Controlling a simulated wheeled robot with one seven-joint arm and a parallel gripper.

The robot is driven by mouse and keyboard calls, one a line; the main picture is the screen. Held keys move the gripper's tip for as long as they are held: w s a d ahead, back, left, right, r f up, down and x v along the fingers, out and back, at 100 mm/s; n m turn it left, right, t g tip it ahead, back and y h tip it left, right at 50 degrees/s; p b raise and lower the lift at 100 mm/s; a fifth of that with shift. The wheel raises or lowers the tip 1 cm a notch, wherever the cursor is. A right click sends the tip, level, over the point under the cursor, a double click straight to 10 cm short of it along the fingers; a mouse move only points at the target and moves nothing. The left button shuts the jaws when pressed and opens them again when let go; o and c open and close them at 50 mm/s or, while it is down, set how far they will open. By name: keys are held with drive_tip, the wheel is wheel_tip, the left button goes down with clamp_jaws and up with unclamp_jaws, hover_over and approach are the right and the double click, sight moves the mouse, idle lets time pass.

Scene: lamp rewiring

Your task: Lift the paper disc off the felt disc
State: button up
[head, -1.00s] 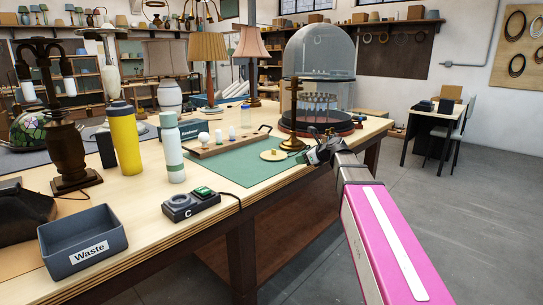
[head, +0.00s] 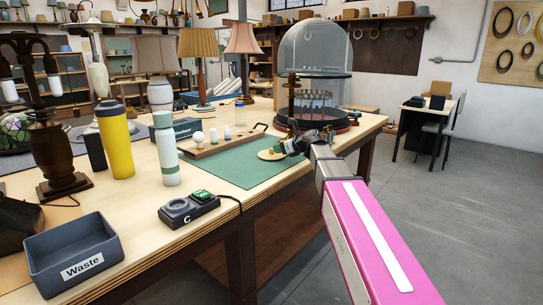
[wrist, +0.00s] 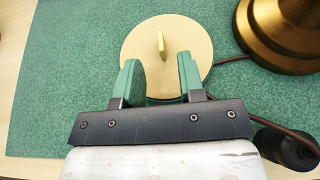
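A round cream disc (wrist: 145,35) with a small upright tab (wrist: 161,45) lies flat on the green mat; I take it to be the paper disc. It also shows in the head view (head: 267,155).
A brass lamp base (wrist: 288,30) stands close on the right, with a brown cord running from it. A wooden tray (head: 212,144) with small white parts lies behind the green mat (head: 240,172). A glass dome (head: 316,60) stands farther back. The mat left of the disc is clear.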

sight(272, 152)
drive_tip(key=x, duration=0.5)
drive_tip(key=shift+c, duration=0.3)
clamp_jaws()
